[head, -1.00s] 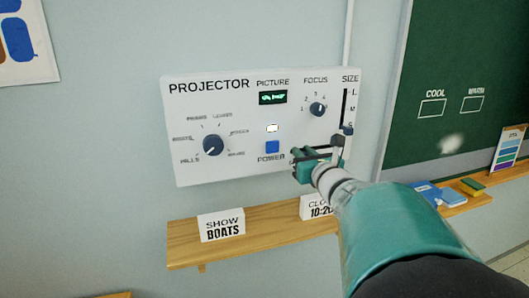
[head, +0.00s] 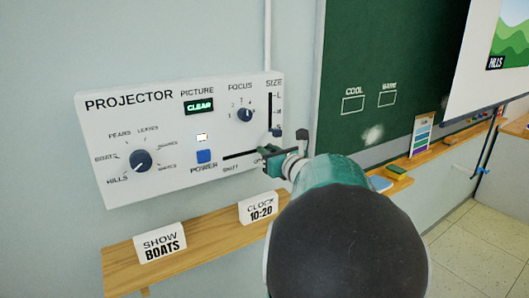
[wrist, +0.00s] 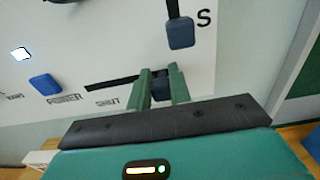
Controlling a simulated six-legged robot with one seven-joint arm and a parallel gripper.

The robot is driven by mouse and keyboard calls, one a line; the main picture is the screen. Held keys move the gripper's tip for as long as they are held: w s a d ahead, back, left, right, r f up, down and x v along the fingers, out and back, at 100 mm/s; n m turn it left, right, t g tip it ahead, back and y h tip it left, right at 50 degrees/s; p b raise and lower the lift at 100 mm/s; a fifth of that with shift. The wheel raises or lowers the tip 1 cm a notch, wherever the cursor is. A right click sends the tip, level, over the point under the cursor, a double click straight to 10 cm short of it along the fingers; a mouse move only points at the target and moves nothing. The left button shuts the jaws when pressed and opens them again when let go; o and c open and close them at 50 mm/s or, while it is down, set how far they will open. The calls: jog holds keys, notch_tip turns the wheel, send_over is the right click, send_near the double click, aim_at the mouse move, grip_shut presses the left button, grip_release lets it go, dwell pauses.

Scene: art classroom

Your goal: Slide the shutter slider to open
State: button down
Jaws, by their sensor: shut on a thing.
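The shutter slot (head: 240,154) is a black horizontal line low on the right of the white projector panel (head: 125,185). Its left end is labelled SHUT. My gripper (head: 268,152) is at the right end of this slot, by the panel's right edge. In the wrist view the two green fingers of my gripper (wrist: 161,75) are closed around the dark slider knob (wrist: 162,85). The slot (wrist: 112,83) runs bare to the left of the fingers there. The label at the slot's right end is mostly hidden by my gripper.
The size slider knob (head: 277,132) sits just above my gripper, at S. The blue power button (head: 204,156) and focus dial (head: 245,115) are to the left. A wooden shelf (head: 125,262) with two signs lies below. A chalkboard (head: 385,65) is to the right.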

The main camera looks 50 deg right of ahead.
jog(key=c, duration=1.3)
grip_release()
jog(key=shift+d, duration=0.4)
jog(key=shift+a+r, duration=0.1)
jog(key=shift+a, duration=0.1)
jog(key=v, duration=1.4)
jog(key=shift+w, duration=0.1)
jog(key=w+a+f+n+g+y, duration=0.3)
jog(key=w+a+n+y, duration=0.15)
jog(key=a+n, duration=0.5)
jog(key=w+a+f+n+g+y, duration=0.25)
jog(key=a+n+y, duration=0.3)
jog(key=a, duration=0.75)
jog(key=s+a+f+n+g+h, duration=0.1)
jog(key=s+a+f+n+g, duration=0.1)
jog(key=a+n, duration=0.3)
jog(key=s+a+f+n+g+h, duration=0.2)
jog(key=a+n, duration=0.3)
jog(key=n, duration=0.6)
jog(key=s+a+f+n+g+h, duration=0.2)
jog(key=s+a+f+n, duration=0.1)
jog(key=n, duration=0.5)
jog(key=shift+s+a, duration=0.25)
jog(key=shift+a, duration=0.25)
jog(key=shift+s+a, duration=0.2)
jog(key=shift+a, duration=0.25)
